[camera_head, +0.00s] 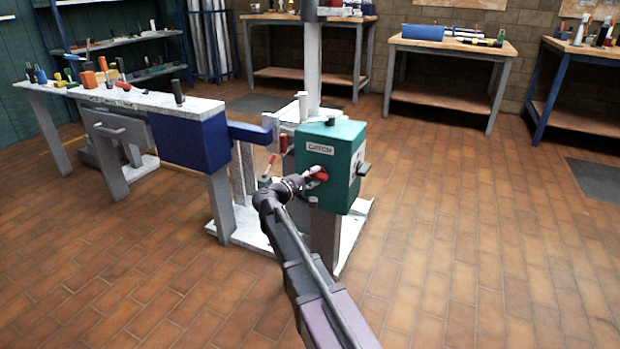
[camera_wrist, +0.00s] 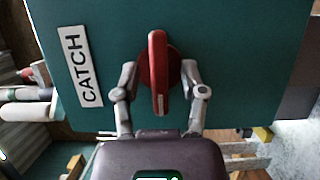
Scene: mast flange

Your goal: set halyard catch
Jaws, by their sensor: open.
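The halyard catch is a teal box (camera_head: 346,142) with a white CATCH label, standing on a post at the middle of the head view. In the wrist view the teal face (camera_wrist: 230,40) fills most of the picture, with the CATCH label (camera_wrist: 79,66) at left. A red handle (camera_wrist: 158,75) on a round red base sits on this face, its long grip pointing down in the picture. My gripper (camera_wrist: 160,88) is open, one finger on each side of the red handle. I cannot tell whether either finger touches it. In the head view my gripper (camera_head: 305,181) is at the box's front face.
A long workbench (camera_head: 140,98) with tools and a blue block (camera_head: 195,140) stands left of the box. A grey mast (camera_head: 308,60) rises behind it. Other benches line the back wall. The tiled floor (camera_head: 480,250) at right is clear.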

